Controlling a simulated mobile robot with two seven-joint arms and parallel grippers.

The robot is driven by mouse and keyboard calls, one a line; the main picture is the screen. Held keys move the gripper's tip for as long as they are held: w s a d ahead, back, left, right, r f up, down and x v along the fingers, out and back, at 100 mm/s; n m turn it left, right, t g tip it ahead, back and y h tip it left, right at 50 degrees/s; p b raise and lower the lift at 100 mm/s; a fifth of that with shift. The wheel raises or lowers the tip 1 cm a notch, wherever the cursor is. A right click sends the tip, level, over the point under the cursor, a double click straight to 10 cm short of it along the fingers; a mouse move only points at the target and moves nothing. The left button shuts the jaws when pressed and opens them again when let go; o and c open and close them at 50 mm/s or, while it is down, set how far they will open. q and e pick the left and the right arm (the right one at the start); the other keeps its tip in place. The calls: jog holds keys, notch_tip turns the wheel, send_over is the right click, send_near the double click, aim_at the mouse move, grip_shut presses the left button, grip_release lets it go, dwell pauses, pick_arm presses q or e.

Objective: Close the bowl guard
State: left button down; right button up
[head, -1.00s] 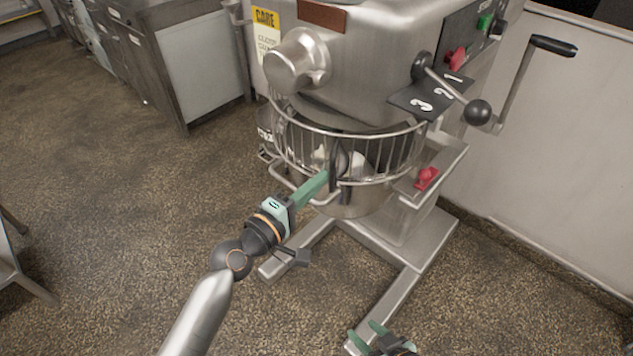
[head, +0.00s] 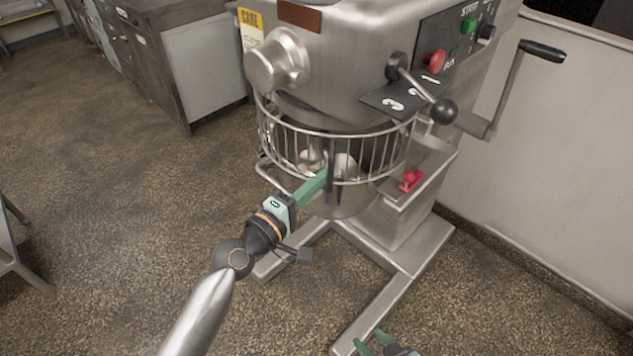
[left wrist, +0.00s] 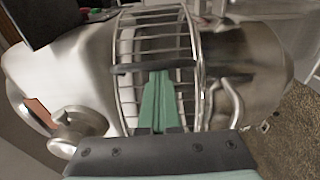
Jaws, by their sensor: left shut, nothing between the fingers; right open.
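The bowl guard (head: 370,152) is a curved wire cage around the front of the steel mixing bowl (head: 348,203), under the mixer head. A dark upright bar (head: 329,160) stands on the guard's front. My left gripper (head: 322,179) is shut and empty, its green fingertips at this bar. In the left wrist view the fingers (left wrist: 158,98) reach to the dark bar (left wrist: 140,68) in front of the guard's wires (left wrist: 126,95); I cannot tell whether they touch it. My right gripper (head: 369,341) is open and empty at the bottom edge, away from the guard.
The mixer (head: 340,75) carries a round side knob (head: 277,60), a black-knobbed lever (head: 442,112) and a crank (head: 515,80). A red piece (head: 411,180) sits on its right side. Its feet (head: 385,305) extend forward.

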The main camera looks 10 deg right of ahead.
pick_arm(q)
jog(key=shift+s+d+g, duration=0.4)
jog(key=shift+s+d, duration=0.55)
jog(key=shift+d, duration=0.1)
jog(key=shift+a+f, duration=0.1)
jog(key=shift+a, duration=0.05)
jog(key=w+a+b+v, duration=0.1)
jog(key=v, duration=1.1)
jog(key=shift+a+t, duration=0.4)
jog(key=shift+f, duration=0.15)
jog(key=s+a+f+m+g+y+p, duration=0.1)
jog(key=s+a+f+m+y, duration=0.4)
jog(key=f, duration=0.7)
jog(key=s+a+f+m+g+y+p, duration=0.1)
jog(key=s+a+f+m+y, duration=0.4)
jog(key=s+a+f, duration=0.5)
notch_tip(320, 180, down, 2)
jog(key=shift+s+a+f+y, duration=0.1)
jog(key=shift+s+a+y, duration=0.1)
jog(key=shift+a+y, duration=0.6)
